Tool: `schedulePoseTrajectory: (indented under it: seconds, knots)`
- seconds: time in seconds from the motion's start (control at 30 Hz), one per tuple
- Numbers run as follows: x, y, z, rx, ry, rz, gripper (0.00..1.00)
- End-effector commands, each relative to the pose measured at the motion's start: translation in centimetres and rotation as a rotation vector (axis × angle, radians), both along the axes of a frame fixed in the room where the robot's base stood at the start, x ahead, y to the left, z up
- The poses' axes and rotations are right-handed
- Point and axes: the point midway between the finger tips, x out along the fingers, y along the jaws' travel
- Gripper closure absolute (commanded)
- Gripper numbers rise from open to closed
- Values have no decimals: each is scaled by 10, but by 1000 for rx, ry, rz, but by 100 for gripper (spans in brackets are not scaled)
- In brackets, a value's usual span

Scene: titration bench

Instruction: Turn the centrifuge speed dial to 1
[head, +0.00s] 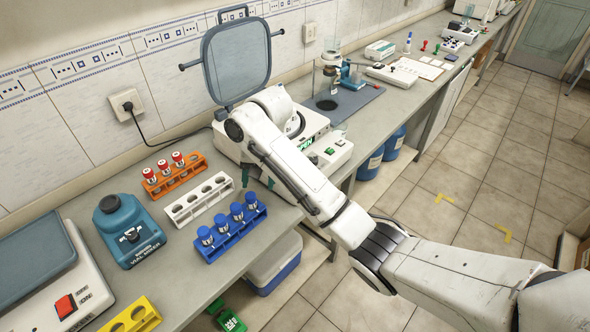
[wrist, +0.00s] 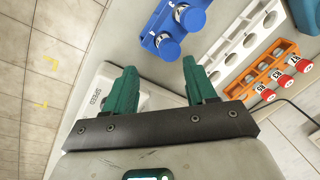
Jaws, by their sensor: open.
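The centrifuge stands on the bench with its grey lid (head: 236,62) raised and its white body (head: 229,146) partly hidden behind my arm. A green OPEN label (head: 306,143) and small controls show on its right part. I cannot make out the speed dial or its setting. In the wrist view, a white panel (wrist: 98,97) carries the word SPEED; no dial shows there, and my gripper covers part of the panel. My gripper (wrist: 160,66) has green fingers, spread apart and empty, over the centrifuge's edge. In the head view the gripper is mostly hidden by my arm.
A blue rack (head: 232,236) with blue-capped tubes, a white rack (head: 199,201) and an orange rack (head: 175,177) with red-capped tubes stand left of the centrifuge. A blue vial mixer (head: 128,232) is farther left. A grey mat (head: 352,99) with a stand lies beyond the centrifuge.

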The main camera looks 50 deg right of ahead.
Motion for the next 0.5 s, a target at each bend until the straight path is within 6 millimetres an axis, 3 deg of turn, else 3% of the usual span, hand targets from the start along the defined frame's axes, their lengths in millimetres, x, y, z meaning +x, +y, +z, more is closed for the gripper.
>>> schedulePoseTrajectory:
  seconds: [0.03, 0.2, 0.33, 0.5]
  knots:
    - [5, -27, 12, -25, 34, -62, 44]
    - [5, -91, 38, -83, 138, -243, 44]
    - [0, -118, 50, -107, 181, -324, 44]
    - [-2, -125, 44, -113, 196, -349, 44]
